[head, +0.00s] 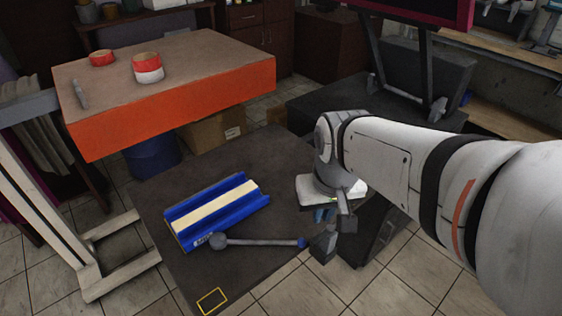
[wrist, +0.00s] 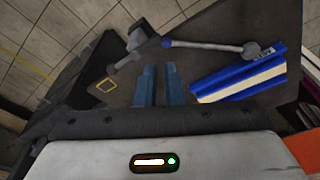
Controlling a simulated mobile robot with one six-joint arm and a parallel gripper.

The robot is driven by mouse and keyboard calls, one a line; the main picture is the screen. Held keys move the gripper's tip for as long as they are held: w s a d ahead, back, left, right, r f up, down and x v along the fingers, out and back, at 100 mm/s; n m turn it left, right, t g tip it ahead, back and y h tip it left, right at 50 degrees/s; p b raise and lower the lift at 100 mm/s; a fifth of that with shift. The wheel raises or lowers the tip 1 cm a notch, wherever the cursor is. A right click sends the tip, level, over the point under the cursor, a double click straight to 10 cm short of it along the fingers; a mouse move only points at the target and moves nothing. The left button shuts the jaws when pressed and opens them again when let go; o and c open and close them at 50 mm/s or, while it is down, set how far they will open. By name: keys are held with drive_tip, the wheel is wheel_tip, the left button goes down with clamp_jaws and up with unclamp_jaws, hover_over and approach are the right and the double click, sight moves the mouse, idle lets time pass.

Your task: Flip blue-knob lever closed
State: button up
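The lever is a thin grey rod (head: 260,241) with a blue knob (head: 302,242) at its right end and a round grey hub (head: 217,240) at its left end. It lies across the dark board, in front of the blue press bed. In the wrist view the blue knob (wrist: 167,43) is just beyond my fingertips, and the hub (wrist: 250,51) is to the right. My gripper (head: 322,215) hangs behind and slightly right of the knob, apart from it. In the wrist view its two blue fingers (wrist: 160,70) have a narrow gap with nothing between them.
A blue bed with a cream strip (head: 215,212) lies behind the lever. A dark grey block (head: 323,245) stands right of the knob. A yellow outline (head: 212,300) marks the board's front. An orange-edged table (head: 180,101) holds red-and-white rolls (head: 147,67) at the upper left.

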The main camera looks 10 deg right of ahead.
drive_tip(key=w+f+g, duration=0.1)
drive_tip(key=w, duration=0.2)
drive_tip(key=w+f+b, duration=0.1)
drive_tip(key=w, duration=0.2)
drive_tip(key=w+f+g+b, duration=0.1)
drive_tip(key=w, duration=0.2)
drive_tip(key=shift+w+a+f+g, duration=0.1)
drive_tip(key=shift+w+f+g, duration=0.05)
drive_tip(key=shift+w+g, duration=0.2)
clamp_jaws()
drive_tip(key=w+f+g+b, duration=0.1)
drive_tip(key=w+f+g, duration=0.1)
drive_tip(key=w+f, duration=0.3)
drive_tip(key=shift+w+a+f+m, duration=0.2)
drive_tip(key=shift+w+m, duration=0.2)
drive_tip(key=shift+w, duration=0.85)
drive_tip(key=b+x, duration=0.1)
drive_tip(key=x, duration=0.8)
drive_tip(key=shift+s+f, duration=0.1)
drive_tip(key=shift+f, duration=0.2)
drive_tip(key=shift+s+a+f, duration=0.1)
drive_tip(key=shift+s+f, duration=0.15)
drive_tip(key=shift+s, duration=0.7)
drive_tip(key=shift+s+a+f, duration=0.1)
drive_tip(key=shift+s+f, duration=0.15)
drive_tip(key=shift+s, duration=0.7)
drive_tip(key=shift+s, duration=0.1)
